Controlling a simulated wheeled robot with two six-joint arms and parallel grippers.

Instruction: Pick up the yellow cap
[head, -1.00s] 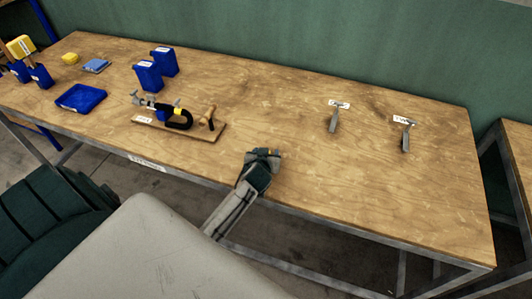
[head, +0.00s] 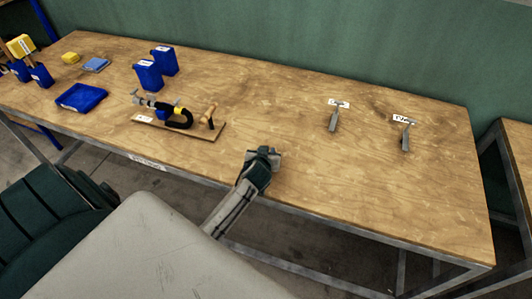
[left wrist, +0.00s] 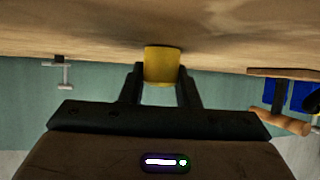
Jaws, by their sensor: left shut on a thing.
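The yellow cap (left wrist: 161,66) shows in the left wrist view between the two fingers of my left gripper (left wrist: 161,80). The fingers touch its sides and are shut on it. The wooden table top shows above the cap in that view, close to it; I cannot tell whether they touch. In the head view my left gripper (head: 263,155) is low over the table's front edge, right of the press board. The cap is hidden by the gripper there. My right gripper is not in view.
A press on a wooden board (head: 205,131) stands left of the gripper. Blue boxes (head: 149,76) and a blue tray (head: 80,97) are further left. Two hammer-like tools (head: 334,120) (head: 406,137) lie to the right. The table between is clear.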

